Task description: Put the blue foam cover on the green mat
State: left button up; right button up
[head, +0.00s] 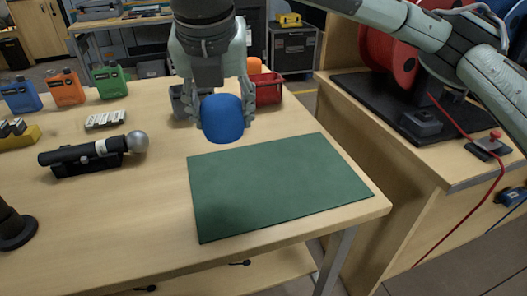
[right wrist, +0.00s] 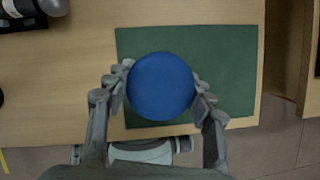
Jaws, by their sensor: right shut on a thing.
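The blue foam cover (head: 222,118) is a rounded dome held in my right gripper (head: 221,106). The gripper's fingers are shut on its two sides. In the right wrist view the cover (right wrist: 161,86) looks like a round disc between the fingertips, in front of the green mat. The green mat (head: 285,185) lies flat and bare on the wooden table. In the head view the cover shows at the mat's far left corner and seems to be held above the table. The mat (right wrist: 225,75) also shows in the right wrist view. My left gripper is not in view.
A microphone (head: 95,150) lies in a stand left of the mat. Orange, blue and green packs (head: 66,88) stand at the back left. A red bin (head: 266,88) and a grey bin (head: 182,102) stand behind the gripper. A bench with a red reel (head: 390,50) is at the right.

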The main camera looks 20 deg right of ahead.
jog(key=d+f, duration=0.2)
jog(key=d, duration=0.2)
jog(key=d+f, duration=0.2)
jog(key=d, duration=0.1)
jog(key=d+f, duration=0.3)
jog(key=d, duration=0.1)
jog(key=shift+s+d, duration=0.25)
jog(key=shift+d, duration=0.1)
notch_tip(320, 180, down, 4)
jog(key=shift+r+b, duration=0.15)
jog(key=shift+b, duration=0.35)
jog(key=o, duration=1.3)
jog(key=shift+f, duration=0.2)
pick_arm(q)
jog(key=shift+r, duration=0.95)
